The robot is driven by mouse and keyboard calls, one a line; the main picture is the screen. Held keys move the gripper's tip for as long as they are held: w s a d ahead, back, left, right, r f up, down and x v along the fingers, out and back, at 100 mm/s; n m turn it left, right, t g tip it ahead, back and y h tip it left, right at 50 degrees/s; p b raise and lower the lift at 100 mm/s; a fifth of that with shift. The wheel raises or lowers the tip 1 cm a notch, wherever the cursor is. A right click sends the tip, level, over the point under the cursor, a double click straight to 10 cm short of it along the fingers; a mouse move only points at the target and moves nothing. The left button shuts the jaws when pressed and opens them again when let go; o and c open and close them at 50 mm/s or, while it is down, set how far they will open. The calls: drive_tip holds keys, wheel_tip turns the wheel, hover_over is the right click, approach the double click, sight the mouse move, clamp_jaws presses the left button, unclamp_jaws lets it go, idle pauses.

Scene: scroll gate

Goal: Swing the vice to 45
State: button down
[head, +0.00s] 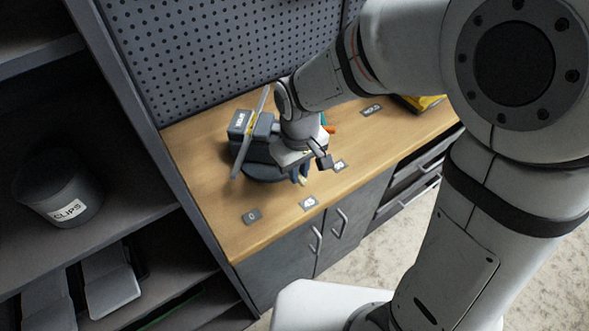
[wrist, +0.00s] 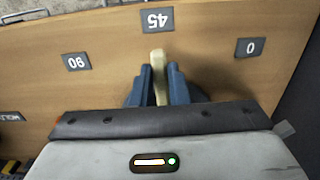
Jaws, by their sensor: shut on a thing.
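The dark grey vice (head: 258,152) stands on the wooden bench, partly hidden behind my arm and gripper. My gripper (head: 300,177) is at the vice's front right side, low over the bench. In the wrist view, its blue fingers (wrist: 161,85) are shut on a pale bar (wrist: 158,62), one on each side. The bar's end points at the 45 label (wrist: 157,18). How the bar joins the vice is hidden. The 45 label also shows in the head view (head: 309,203), between the 0 label (head: 252,216) and the 90 label (head: 339,166).
The bench top (head: 225,205) is clear in front of the labels. A HOLD label (head: 372,109) and a yellow item (head: 425,102) are at the right. A pegboard (head: 215,50) rises behind. A shelf with a CLIPS bin (head: 62,195) stands at left.

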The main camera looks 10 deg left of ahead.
drive_tip(key=shift+w+a+r, duration=0.1)
drive_tip(key=shift+w+r, duration=0.05)
drive_tip(key=shift+w, duration=0.05)
drive_tip(key=c, duration=1.4)
unclamp_jaws()
drive_tip(key=shift+s, duration=0.1)
wheel_tip(320, 180, up, 8)
drive_tip(key=shift+f, duration=0.2)
drive_tip(key=s+d+r+m+t, duration=0.1)
drive_tip(key=s+d+m, duration=0.2)
drive_tip(key=d, duration=0.7)
drive_tip(key=s+d+r+m+t, duration=0.1)
drive_tip(key=d+m, duration=0.4)
drive_tip(key=d, duration=0.6)
drive_tip(key=shift+s+r+m+t, duration=0.3)
drive_tip(key=shift+s+r+t, duration=0.15)
drive_tip(key=shift+s, duration=0.75)
